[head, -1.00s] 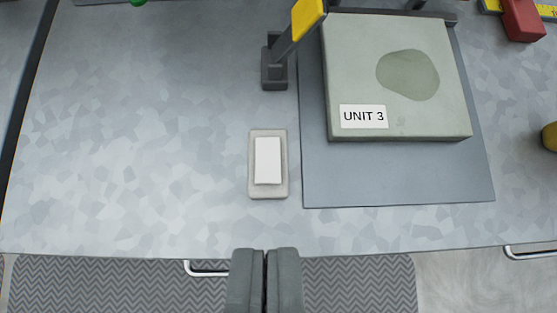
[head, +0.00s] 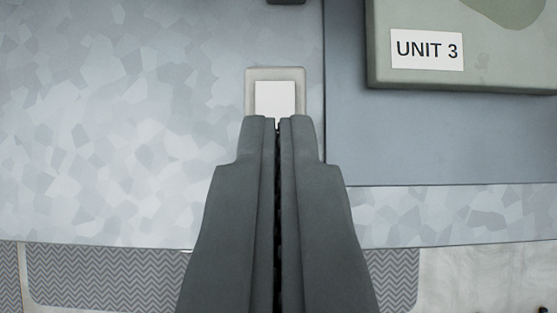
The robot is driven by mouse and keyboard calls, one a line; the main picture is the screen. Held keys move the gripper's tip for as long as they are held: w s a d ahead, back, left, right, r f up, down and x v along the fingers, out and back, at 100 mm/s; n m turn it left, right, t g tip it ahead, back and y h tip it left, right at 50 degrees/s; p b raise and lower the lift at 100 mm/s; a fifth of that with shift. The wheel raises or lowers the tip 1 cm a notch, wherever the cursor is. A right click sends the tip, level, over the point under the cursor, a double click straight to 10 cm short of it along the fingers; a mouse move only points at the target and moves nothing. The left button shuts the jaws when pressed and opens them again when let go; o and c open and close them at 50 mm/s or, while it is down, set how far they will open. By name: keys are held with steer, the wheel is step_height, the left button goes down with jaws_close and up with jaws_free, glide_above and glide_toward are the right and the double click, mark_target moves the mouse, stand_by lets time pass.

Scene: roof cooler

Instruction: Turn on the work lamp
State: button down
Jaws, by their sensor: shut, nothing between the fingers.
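A white rocker switch (head: 275,97) in a pale beige plate (head: 251,90) lies on the grey speckled worktop. My gripper (head: 278,122) is shut and empty, with its fingertips over the lower part of the switch and plate. The fingers hide that lower part. I cannot tell whether the tips touch the switch. No lamp head shows in the current view.
A grey-green box labelled UNIT 3 (head: 430,50) stands at the upper right on a blue-grey mat (head: 430,140). The worktop (head: 120,150) left of the switch is clear. A patterned floor mat (head: 110,280) shows below the worktop's front edge.

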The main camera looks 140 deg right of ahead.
step_height(320, 180, down, 4)
steer(key=shift+w+a+f, duration=0.1)
steer(key=shift+f, duration=0.3)
steer(key=shift+f, duration=0.35)
steer(key=shift+r, duration=0.25)
steer(key=shift+r, duration=0.65)
